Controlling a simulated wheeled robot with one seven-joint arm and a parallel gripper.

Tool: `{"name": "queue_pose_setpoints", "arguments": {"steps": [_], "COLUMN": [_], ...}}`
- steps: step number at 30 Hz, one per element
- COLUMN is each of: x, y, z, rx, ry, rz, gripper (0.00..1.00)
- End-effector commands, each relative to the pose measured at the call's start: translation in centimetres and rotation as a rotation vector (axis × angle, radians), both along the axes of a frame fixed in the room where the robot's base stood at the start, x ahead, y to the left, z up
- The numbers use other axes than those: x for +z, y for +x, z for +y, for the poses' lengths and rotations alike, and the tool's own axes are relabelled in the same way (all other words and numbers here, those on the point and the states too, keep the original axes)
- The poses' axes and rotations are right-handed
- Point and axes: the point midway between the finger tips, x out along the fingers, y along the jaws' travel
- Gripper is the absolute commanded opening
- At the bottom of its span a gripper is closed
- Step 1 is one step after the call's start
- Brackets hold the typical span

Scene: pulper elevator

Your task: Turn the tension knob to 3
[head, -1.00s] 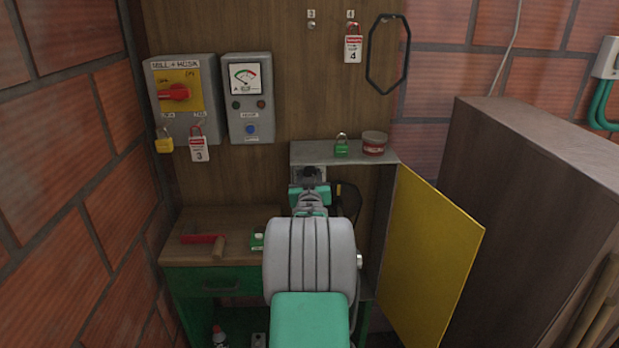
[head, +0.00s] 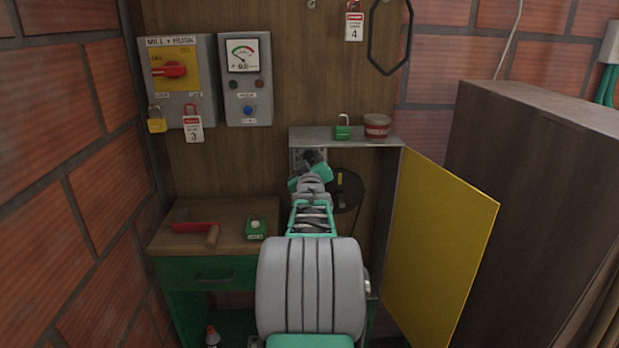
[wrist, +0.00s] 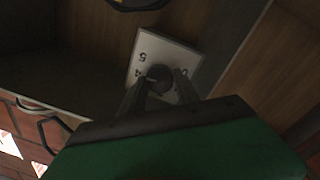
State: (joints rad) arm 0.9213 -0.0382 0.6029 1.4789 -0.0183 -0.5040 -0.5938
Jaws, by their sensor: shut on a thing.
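The tension knob (wrist: 160,77) is a small dark round knob on a pale square dial plate (wrist: 147,48). The wrist view shows the numbers 5 and 4 on the plate, with another mark at the right edge that I cannot read. My gripper (wrist: 158,86) is shut on the knob, one finger on each side. In the head view the plate (head: 297,157) shows inside the open cabinet, and my gripper (head: 313,160) largely hides the knob. I cannot tell which number the knob points to.
A yellow cabinet door (head: 435,255) stands open at the right. A black pulley (head: 346,190) sits right of my gripper. A green padlock (head: 343,132) and a round tin (head: 377,126) stand on the cabinet top (head: 350,140). A workbench (head: 180,240) is at the left.

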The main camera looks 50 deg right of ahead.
Motion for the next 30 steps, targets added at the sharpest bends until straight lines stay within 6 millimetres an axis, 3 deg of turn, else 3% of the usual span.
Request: {"name": "queue_pose_setpoints", "arguments": {"steps": [1, 30], "x": [-0.88, -0.56], "y": [-0.11, -0.17], "z": [-0.07, -0.15], "rx": [-0.002, -0.002], "ry": [-0.03, -0.599], "rz": [0.031, 0.685], "gripper": [0.0, 0.0]}}
